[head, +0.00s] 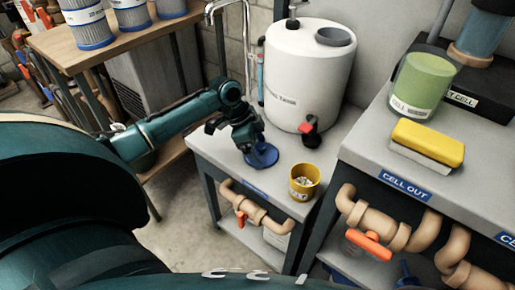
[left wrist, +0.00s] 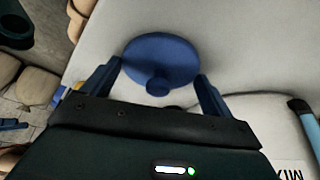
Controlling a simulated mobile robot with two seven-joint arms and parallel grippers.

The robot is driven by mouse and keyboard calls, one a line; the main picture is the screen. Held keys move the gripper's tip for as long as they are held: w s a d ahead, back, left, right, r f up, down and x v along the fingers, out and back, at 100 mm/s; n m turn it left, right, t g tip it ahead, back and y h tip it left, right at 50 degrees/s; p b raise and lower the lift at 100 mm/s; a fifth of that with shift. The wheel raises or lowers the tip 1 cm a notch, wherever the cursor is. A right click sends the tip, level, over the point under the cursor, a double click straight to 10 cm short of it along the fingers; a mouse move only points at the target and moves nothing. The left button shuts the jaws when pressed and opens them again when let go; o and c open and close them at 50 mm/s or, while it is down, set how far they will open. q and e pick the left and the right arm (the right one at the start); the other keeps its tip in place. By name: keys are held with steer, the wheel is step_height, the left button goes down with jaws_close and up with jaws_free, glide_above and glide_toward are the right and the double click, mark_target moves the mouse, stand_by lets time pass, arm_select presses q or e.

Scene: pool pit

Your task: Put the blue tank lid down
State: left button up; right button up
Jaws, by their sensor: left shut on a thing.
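The blue tank lid (head: 264,156) is a round disc at the left part of the grey bench top, in front of the white tank (head: 307,80). I cannot tell whether it touches the bench. My left gripper (head: 250,144) is over the lid, shut on it. In the left wrist view the lid (left wrist: 162,58) shows with its small knob toward me, between the fingers of the left gripper (left wrist: 160,88). The tank's grey neck (head: 335,37) at its top is uncovered. My right gripper is not in view.
A yellow cup (head: 304,182) with small pieces in it stands right of the lid, near the bench's front edge. The tank's red-handled tap (head: 309,129) juts out behind. A second bench at right holds a green-filled jar (head: 424,85) and a yellow sponge-like block (head: 428,142).

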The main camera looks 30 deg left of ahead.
arm_select(q)
steer(key=o, duration=0.8)
steer(key=p+v, duration=0.2)
steer(key=v, duration=0.4)
steer(key=shift+a+r, duration=0.1)
steer(key=shift+r, duration=0.15)
steer(key=shift+s+a+r, duration=0.15)
steer(key=shift+a+r, duration=0.05)
steer(key=shift+r, duration=0.35)
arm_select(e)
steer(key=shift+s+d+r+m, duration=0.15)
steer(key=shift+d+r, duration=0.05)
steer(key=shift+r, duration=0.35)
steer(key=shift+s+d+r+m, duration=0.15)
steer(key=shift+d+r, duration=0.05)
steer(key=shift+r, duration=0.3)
